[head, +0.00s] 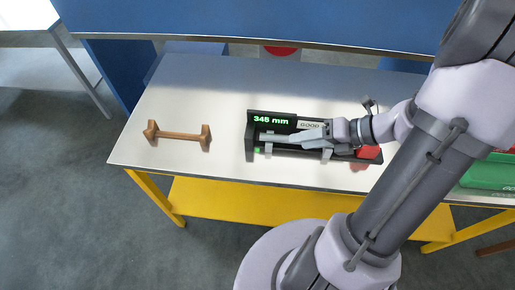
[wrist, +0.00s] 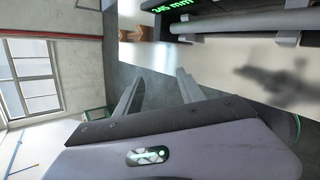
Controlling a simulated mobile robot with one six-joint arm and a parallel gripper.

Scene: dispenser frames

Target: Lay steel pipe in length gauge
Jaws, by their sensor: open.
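The length gauge (head: 250,150) is a dark fixture on the table, with a green readout of 345 mm and a GOOD label. The grey steel pipe (head: 272,138) lies along it; my gripper and wrist hide part of its right side in the head view. In the wrist view the pipe (wrist: 245,22) rests across light supports in front of the gauge's dark back (wrist: 215,9). My gripper (wrist: 160,88) is open and empty, its fingers apart from the pipe. In the head view my gripper (head: 326,141) overlaps the gauge.
A wooden cradle (head: 178,135) stands empty on the left of the white table (head: 210,90). A red block or bin (head: 369,153) is at the gauge's right end. A green bin (head: 488,176) is at far right, partly behind my arm. The tabletop between cradle and gauge is clear.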

